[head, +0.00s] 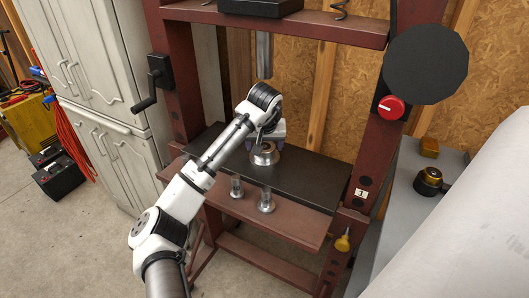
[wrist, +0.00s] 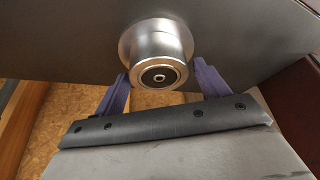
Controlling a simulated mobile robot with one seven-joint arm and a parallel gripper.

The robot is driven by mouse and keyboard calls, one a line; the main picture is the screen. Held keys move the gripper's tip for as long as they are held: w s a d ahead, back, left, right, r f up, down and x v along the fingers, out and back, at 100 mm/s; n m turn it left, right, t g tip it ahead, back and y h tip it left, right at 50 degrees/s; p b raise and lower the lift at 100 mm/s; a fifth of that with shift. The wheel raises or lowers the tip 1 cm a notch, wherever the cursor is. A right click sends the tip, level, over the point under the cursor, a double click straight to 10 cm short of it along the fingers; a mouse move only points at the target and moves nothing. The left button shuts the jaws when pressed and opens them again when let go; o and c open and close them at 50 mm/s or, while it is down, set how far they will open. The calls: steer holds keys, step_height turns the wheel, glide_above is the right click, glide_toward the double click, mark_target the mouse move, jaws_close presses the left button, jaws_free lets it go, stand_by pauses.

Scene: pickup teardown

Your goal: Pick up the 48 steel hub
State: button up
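A round, flanged steel hub (head: 264,155) stands on the dark plate of the red press frame. No number can be read on it. In the wrist view the hub (wrist: 158,42) shows a wide flange, a bright cylinder and a dark centre with a small hole. My gripper (head: 267,143) is low over the hub. In the wrist view my gripper (wrist: 160,70) is open, its two purple fingers apart on either side of the hub's near end. I cannot tell whether either finger touches it.
Two smaller steel parts (head: 237,187) (head: 267,202) stand on the front red beam (head: 240,208). The press ram (head: 264,55) hangs above the plate. Red uprights (head: 174,75) flank the work area. A grey bench (head: 405,215) at right holds a black-and-brass part (head: 429,181).

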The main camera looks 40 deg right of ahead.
steer(key=c, duration=1.4)
steer(key=shift+r, duration=0.1)
steer(key=shift+r, duration=0.1)
